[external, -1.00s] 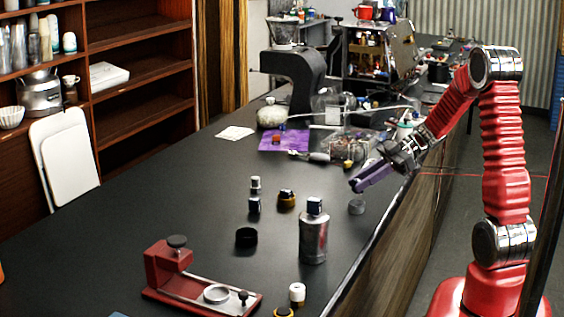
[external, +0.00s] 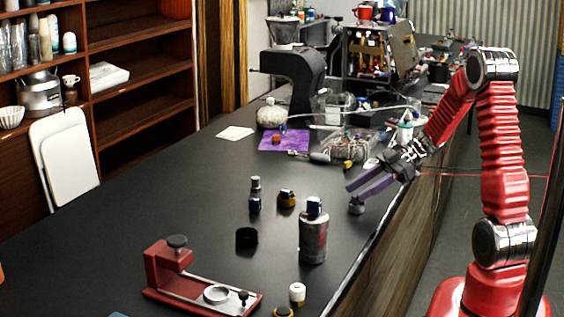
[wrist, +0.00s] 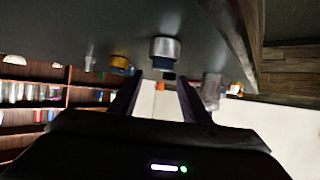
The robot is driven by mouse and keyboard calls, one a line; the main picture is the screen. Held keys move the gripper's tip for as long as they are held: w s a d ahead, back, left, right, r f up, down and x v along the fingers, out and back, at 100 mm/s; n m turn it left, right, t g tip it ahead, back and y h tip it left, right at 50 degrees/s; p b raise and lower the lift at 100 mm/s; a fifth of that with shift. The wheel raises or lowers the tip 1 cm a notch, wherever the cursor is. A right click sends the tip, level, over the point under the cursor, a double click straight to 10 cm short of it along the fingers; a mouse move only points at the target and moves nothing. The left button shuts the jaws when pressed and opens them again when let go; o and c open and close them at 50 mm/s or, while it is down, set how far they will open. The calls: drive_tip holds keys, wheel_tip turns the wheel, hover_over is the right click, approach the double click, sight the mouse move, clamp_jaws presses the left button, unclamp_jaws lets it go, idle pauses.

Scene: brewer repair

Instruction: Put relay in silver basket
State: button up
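The silver basket (external: 356,208) is a small grey round holder near the right edge of the black counter. It also shows, inverted, in the wrist view (wrist: 165,48). A small dark blue block, apparently the relay (wrist: 169,76), shows at its top. It is also faintly visible in the external view (external: 355,198). I cannot tell how deep it sits. My gripper (external: 362,187) has two purple fingers spread apart, with no object between them. It is just above and behind the basket. The fingers also show spread in the wrist view (wrist: 158,98).
An amber holder with a dark top (external: 286,199), a silver bottle (external: 313,238), a black ring (external: 246,237) and a stacked small vial (external: 255,195) stand nearby. A red device (external: 170,275) is at the front left. A cluttered glass apparatus (external: 345,145) lies behind my gripper.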

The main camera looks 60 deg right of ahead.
idle(0.6)
wheel_tip(320, 180, up, 7)
idle(0.6)
idle(0.6)
